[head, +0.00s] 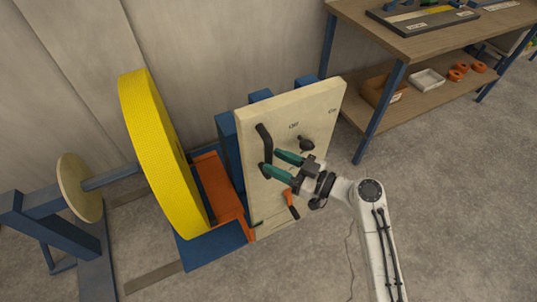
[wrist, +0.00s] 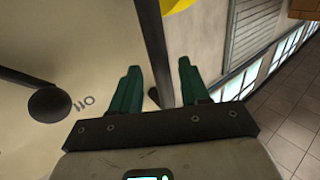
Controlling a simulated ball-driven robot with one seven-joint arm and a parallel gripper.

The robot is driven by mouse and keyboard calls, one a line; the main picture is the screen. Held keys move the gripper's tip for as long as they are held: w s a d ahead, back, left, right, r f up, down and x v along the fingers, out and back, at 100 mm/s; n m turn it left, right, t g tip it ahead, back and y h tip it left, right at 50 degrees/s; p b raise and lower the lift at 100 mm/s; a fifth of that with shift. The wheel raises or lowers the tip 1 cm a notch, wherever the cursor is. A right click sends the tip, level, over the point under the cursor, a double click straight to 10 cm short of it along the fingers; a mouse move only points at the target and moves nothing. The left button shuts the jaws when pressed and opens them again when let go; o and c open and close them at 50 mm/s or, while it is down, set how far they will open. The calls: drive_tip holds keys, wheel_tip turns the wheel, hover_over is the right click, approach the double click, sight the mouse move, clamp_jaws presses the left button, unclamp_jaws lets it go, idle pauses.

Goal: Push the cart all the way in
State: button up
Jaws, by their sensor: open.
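The cart seems to be the unit with a pale upright panel (head: 300,110) next to the large yellow roll (head: 155,150); I cannot tell exactly where the cart's parts end. A black bar handle (head: 264,138) stands on the panel's left side. My gripper (head: 271,163) is open, with green fingers at the handle's lower part. In the wrist view, the dark handle (wrist: 152,45) runs between the open fingers (wrist: 158,66), with room on both sides. Contact cannot be told. The yellow roll's edge (wrist: 176,4) shows at the top.
A black knob (head: 306,144) and an orange lever (head: 291,203) sit on the panel near my arm. Blue and orange framework (head: 215,185) stands between roll and panel. A workbench (head: 425,40) is at the upper right. Grey floor in front is clear.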

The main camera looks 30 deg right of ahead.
sight(269, 159)
drive_tip(key=shift+x, duration=1.55)
clamp_jaws()
